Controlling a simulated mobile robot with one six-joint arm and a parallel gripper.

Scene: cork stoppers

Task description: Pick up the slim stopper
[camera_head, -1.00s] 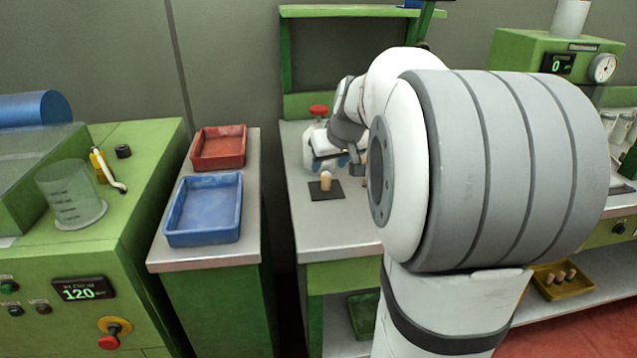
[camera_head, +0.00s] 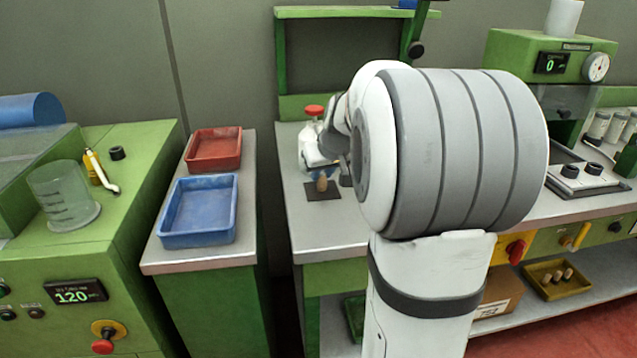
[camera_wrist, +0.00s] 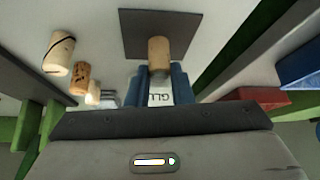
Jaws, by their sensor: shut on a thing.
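A plain tan cork stopper (camera_wrist: 158,50) is at the fingertips of my gripper (camera_wrist: 159,76) in the wrist view, and the blue fingers are shut on it. In the head view this stopper (camera_head: 321,184) shows just below my gripper (camera_head: 323,168), over the dark square mat (camera_head: 311,196). The mat (camera_wrist: 130,30) lies behind the stopper in the wrist view. I cannot tell whether the stopper touches the mat. Other stoppers stand to the left in the wrist view: one with a dark line (camera_wrist: 58,54) and a speckled one (camera_wrist: 80,76).
A red-topped device (camera_head: 314,111) stands on the bench behind my gripper. A blue tray (camera_head: 199,241) and a red tray (camera_head: 214,165) sit on the counter to the left. A green post (camera_head: 417,35) rises at the back. The front of the bench (camera_head: 325,235) is clear.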

